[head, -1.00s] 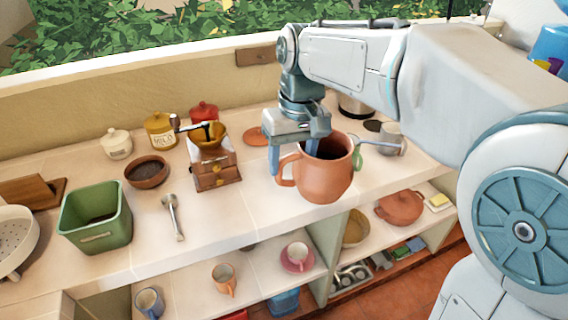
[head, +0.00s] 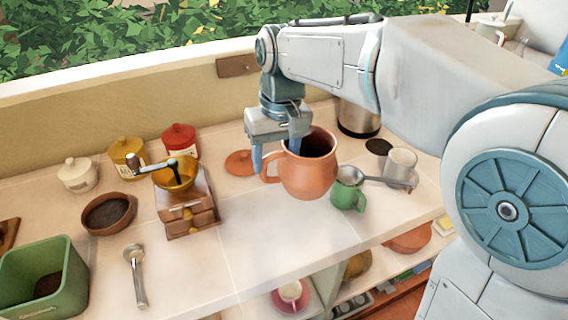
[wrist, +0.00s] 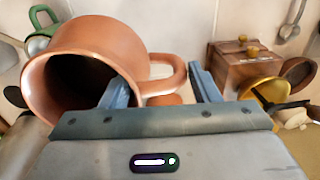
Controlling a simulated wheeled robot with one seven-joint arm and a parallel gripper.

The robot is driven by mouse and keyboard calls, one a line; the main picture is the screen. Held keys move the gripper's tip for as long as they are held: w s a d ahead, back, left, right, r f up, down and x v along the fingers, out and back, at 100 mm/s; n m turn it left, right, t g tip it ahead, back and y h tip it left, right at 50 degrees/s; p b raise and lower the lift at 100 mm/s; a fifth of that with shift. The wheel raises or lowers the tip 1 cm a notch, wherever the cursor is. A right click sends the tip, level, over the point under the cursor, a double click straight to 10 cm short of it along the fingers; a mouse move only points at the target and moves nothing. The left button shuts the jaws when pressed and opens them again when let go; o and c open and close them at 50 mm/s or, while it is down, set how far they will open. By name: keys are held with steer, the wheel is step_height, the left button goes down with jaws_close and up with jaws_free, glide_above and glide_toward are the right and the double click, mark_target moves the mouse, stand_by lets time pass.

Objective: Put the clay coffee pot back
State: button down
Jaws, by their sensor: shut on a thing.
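The clay coffee pot (head: 308,178) is a round, reddish-brown vessel with an open top and a loop handle on its left. My gripper (head: 276,158) is shut on its handle side, with one finger at the pot's mouth and the other beyond the handle. In the wrist view, the pot (wrist: 118,45) lies between and left of the fingers (wrist: 160,90). The pot appears raised above the counter (head: 275,255), roughly upright. A flat terracotta lid (head: 240,162) lies on the counter behind and left of it.
A coffee grinder (head: 187,207) stands left. A steel container (head: 357,120) is behind. The front middle counter is clear.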

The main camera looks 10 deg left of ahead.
steer(key=s+a+f+p, duration=0.1)
steer(key=s+a+f, duration=0.1)
steer(key=a+f, duration=0.6)
steer(key=shift+a+f, duration=0.3)
steer(key=shift+f, duration=0.3)
steer(key=c, duration=0.5)
jaws_free()
steer(key=shift+s+f, duration=0.1)
steer(key=shift+f, duration=0.05)
step_height(320, 180, up, 12)
steer(key=d, duration=0.1)
